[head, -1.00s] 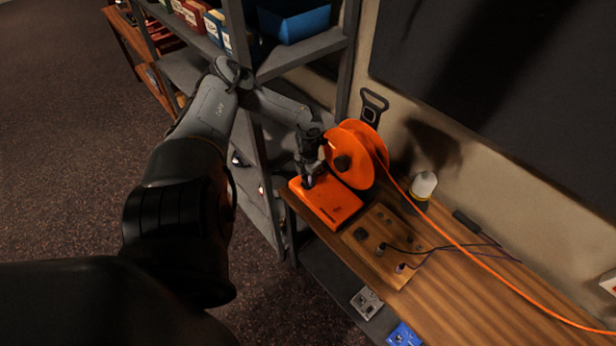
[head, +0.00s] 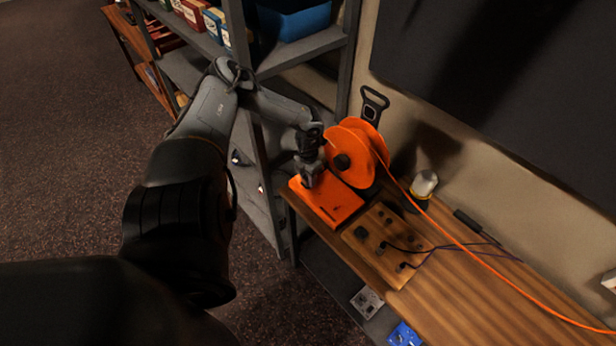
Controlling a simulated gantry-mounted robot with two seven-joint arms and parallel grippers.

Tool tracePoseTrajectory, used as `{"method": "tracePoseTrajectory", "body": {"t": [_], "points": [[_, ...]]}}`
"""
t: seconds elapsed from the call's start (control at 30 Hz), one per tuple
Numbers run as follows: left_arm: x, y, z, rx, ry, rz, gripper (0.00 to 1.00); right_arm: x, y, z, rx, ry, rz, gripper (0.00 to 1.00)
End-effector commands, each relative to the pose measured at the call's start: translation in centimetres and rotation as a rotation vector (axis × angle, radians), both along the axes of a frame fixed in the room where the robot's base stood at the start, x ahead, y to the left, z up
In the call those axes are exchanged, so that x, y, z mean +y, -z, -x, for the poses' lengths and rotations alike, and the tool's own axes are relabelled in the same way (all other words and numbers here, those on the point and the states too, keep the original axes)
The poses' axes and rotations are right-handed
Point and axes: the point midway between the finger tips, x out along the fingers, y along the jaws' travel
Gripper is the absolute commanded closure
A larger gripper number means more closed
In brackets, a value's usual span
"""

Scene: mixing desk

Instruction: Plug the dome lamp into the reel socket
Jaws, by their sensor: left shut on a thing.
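The orange cable reel (head: 350,148) stands at the left end of the wooden desk, with its orange socket base (head: 336,207) in front. My left gripper (head: 312,181) points down at the back left part of this base. It is shut on a small plug, which the fingers almost wholly hide. I cannot tell whether the plug is in a socket or just above it. The dome lamp (head: 425,185), with a pale dome and dark base, stands upright right of the reel near the wall. My right gripper is not in view.
A wooden board (head: 381,229) with dark sockets and plugged-in thin cables lies right of the base. An orange cable (head: 452,238) runs from the reel across the desk (head: 470,298). A grey shelf unit (head: 300,52) stands close behind my left arm.

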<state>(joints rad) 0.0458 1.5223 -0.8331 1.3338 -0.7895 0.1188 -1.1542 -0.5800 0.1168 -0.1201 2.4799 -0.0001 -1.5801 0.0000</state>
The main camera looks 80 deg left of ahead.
Motion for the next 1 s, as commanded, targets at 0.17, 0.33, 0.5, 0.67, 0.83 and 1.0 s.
{"method": "tracePoseTrajectory", "body": {"t": [0.17,0.33,0.5,0.67,0.83,1.0], "points": [[0.0,0.4,0.0,0.000,0.000,0.000,1.00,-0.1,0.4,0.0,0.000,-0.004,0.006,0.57],[0.0,0.3,0.0,0.000,0.000,0.000,0.34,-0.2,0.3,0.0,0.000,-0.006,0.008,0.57],[0.0,0.3,0.0,0.000,0.000,0.000,0.30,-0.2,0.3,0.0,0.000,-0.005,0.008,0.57],[0.0,0.2,0.0,0.000,0.000,0.000,0.30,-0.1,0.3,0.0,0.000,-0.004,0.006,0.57],[0.1,-1.0,0.0,0.000,0.002,-0.002,0.30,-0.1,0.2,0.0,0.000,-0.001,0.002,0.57],[0.2,-3.6,0.0,0.001,0.002,-0.004,0.30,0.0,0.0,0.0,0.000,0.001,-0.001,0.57]]}}
